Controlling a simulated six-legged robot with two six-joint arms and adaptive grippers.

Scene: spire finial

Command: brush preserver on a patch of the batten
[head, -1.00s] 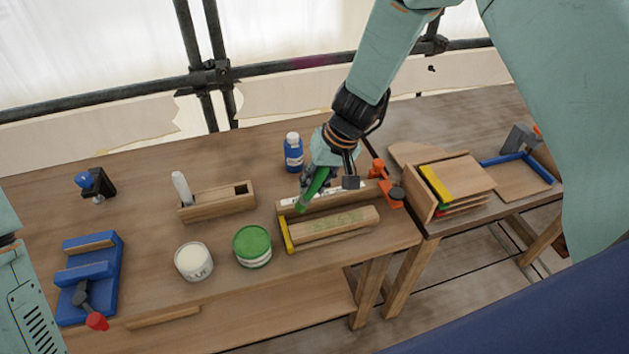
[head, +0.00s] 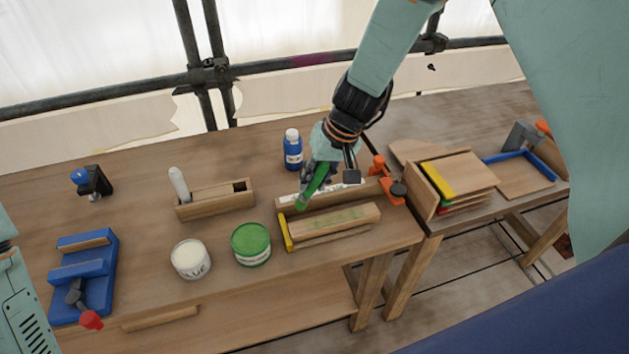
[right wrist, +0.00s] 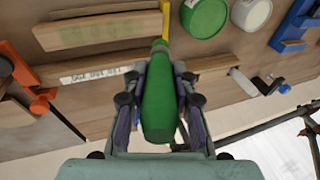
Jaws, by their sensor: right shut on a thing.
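My right gripper (head: 318,178) is shut on a green brush (head: 313,187); the brush also shows between the fingers in the right wrist view (right wrist: 158,105). The brush slants down to the left, its lower end over the labelled rail behind the batten. I cannot make out its bristles. The batten (head: 310,234) lies at the bench's front, with a pale green patch (head: 345,217) on its top. A yellow strip (head: 285,232) stands at its left end. An open tin of green preserver (head: 251,243) stands left of it. My left gripper is out of view.
A white tin (head: 190,260) stands left of the green tin. A blue bottle (head: 293,150) stands behind the rail. An orange clamp (head: 391,190) is at the rail's right end. A wooden box (head: 217,201) and blue vise (head: 85,280) are further left. Bare bench lies between them.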

